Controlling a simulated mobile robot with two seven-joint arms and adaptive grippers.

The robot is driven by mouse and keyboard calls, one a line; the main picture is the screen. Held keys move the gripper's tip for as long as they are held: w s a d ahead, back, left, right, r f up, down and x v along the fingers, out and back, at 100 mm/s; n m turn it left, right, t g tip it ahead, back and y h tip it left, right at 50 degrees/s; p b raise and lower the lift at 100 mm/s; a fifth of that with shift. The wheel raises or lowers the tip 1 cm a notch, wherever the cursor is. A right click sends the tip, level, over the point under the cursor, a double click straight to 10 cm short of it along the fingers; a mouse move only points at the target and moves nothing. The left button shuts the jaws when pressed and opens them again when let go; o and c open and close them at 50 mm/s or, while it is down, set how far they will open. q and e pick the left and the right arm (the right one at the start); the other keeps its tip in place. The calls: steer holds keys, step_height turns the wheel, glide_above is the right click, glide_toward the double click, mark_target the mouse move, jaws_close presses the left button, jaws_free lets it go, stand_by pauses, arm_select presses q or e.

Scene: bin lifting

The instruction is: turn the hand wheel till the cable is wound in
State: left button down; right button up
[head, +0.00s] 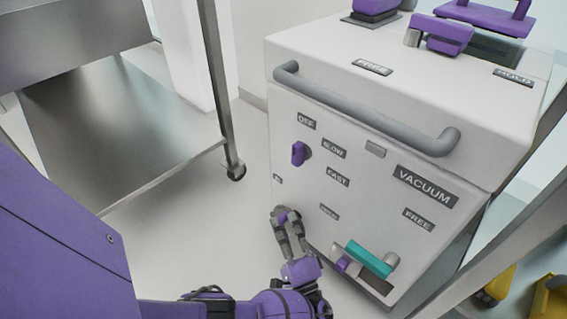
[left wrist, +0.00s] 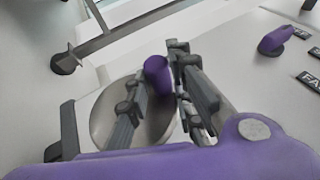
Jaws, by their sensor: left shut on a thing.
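The hand wheel shows in the left wrist view as a round grey disc (left wrist: 105,112) with a purple handle (left wrist: 157,72) standing out from it. My left gripper (left wrist: 163,65) has its fingers on both sides of this handle and is shut on it. In the head view my left gripper (head: 284,213) is at the lower left edge of the white machine (head: 400,105), with a bit of purple between its fingertips. The wheel's disc cannot be made out there. I cannot make out the cable in either view. My right gripper is not in view.
The machine's front carries a grey bar handle (head: 365,110), a purple switch knob (head: 298,153) and a teal-topped lever (head: 368,259) low down. A steel trolley (head: 130,125) stands at the left. Pale floor lies free between trolley and machine.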

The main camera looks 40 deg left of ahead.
arm_select(q)
steer(key=shift+f, duration=0.1)
steer(key=c, duration=1.6)
jaws_free()
steer(key=shift+d, duration=0.1)
steer(key=v, duration=0.7)
steer(key=shift+s+d, duration=0.15)
steer(key=shift+d, duration=0.05)
